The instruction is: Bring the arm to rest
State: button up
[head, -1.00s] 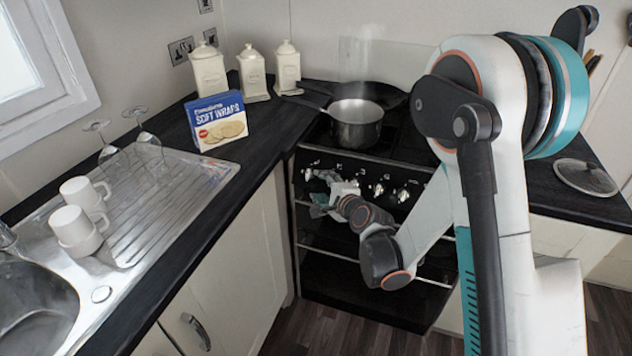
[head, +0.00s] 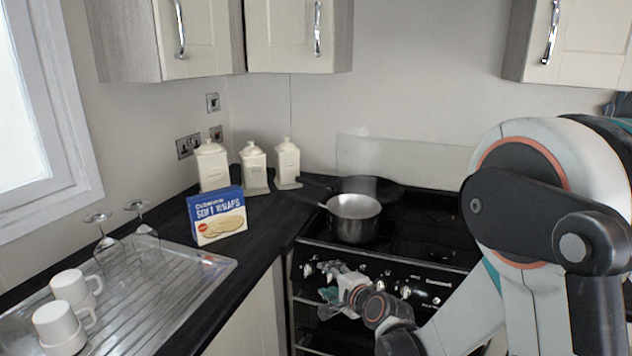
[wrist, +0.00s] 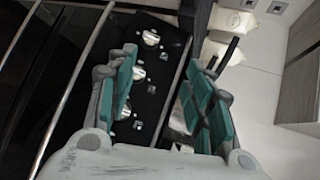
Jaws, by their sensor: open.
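My gripper (head: 328,296) is in front of the cooker's control panel in the head view, small and partly hidden by my own arm. In the wrist view my gripper (wrist: 163,95) shows two teal-padded fingers spread apart with nothing between them. The control knobs (wrist: 138,73) of the cooker show beyond the left finger. My arm comes in from the right of the head view and reaches down and left to the cooker front.
The cooker (head: 432,293) carries a steel saucepan (head: 353,228) on its hob. White mugs (head: 60,328) and upturned glasses (head: 146,247) stand on the drainer (head: 185,290). Cupboards (head: 290,35) hang above.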

jog(key=s+d+r+n+g+h, duration=0.1)
jog(key=s+d+r+n, duration=0.35)
jog(key=s, duration=0.25)
jog(key=s+d+r+n+g+h, duration=0.1)
jog(key=s+d+r+n+g, duration=0.15)
jog(key=s+r, duration=0.3)
jog(key=s+d+n+g+h, duration=0.1)
jog(key=s+d+n+h, duration=0.1)
jog(key=s, duration=0.7)
jog(key=s+d+n+g+h, duration=0.1)
jog(key=s+d+n, duration=0.4)
jog(key=s, duration=0.5)
jog(key=shift+s+d+h, duration=0.2)
jog(key=shift+d+h, duration=0.2)
jog(key=shift+d, duration=0.6)
